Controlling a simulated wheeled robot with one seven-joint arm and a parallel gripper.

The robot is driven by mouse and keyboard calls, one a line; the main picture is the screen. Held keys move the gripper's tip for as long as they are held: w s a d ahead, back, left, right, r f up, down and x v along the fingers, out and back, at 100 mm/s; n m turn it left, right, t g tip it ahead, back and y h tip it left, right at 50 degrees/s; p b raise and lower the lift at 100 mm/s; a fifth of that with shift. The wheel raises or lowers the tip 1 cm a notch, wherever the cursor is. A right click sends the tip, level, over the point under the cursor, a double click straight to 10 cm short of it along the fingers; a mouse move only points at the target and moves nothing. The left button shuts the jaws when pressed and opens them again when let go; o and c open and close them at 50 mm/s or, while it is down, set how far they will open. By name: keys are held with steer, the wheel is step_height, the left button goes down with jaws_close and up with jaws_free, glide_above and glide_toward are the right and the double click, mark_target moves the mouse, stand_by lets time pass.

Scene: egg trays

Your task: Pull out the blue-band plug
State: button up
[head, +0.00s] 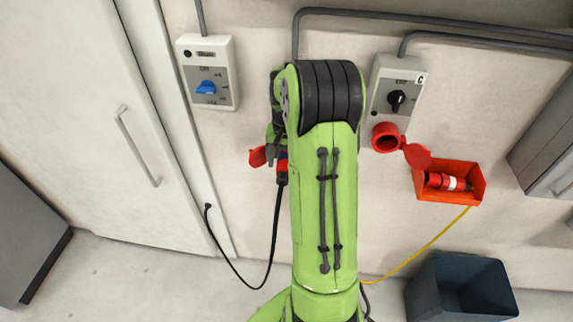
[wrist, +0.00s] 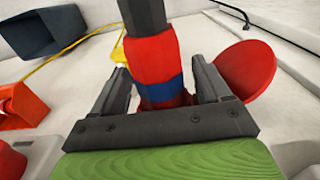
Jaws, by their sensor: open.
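The blue-band plug (wrist: 152,62) is red with a blue ring and a dark cable end. In the wrist view it stands between the two fingers of my gripper (wrist: 158,72), which are open on either side with visible gaps. Its lower end meets a red socket, mostly hidden by my gripper. The socket's round red lid (wrist: 247,70) hangs open beside the right finger. In the head view a small part of the plug (head: 282,165) shows with its black cable hanging down. My arm hides most of the gripper and the outlet there.
A switch box with a blue knob (head: 207,72) is at the left. Another with a black knob (head: 396,88) has an empty red socket (head: 386,138). An orange holder (head: 481,186) holds a red, white-banded plug (head: 450,183). A dark bin (head: 462,286) stands on the floor.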

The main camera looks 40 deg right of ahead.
mark_target(283, 170)
steer(key=shift+r, duration=0.1)
steer(key=shift+c, duration=0.2)
steer(key=c, duration=1.2)
steer(key=shift+a, duration=0.1)
steer(key=shift+s+a+b, duration=0.5)
steer(key=shift+s+a, duration=0.25)
steer(key=shift+a, duration=0.2)
steer(key=shift+s+a+b, duration=0.5)
steer(key=shift+s+a, duration=0.25)
steer(key=shift+a, duration=0.2)
steer(key=s+a+b, duration=0.1)
steer(key=s+a, duration=0.2)
steer(key=a, duration=0.1)
steer(key=shift+s+a+b, duration=0.35)
steer(key=shift+a+b, duration=0.05)
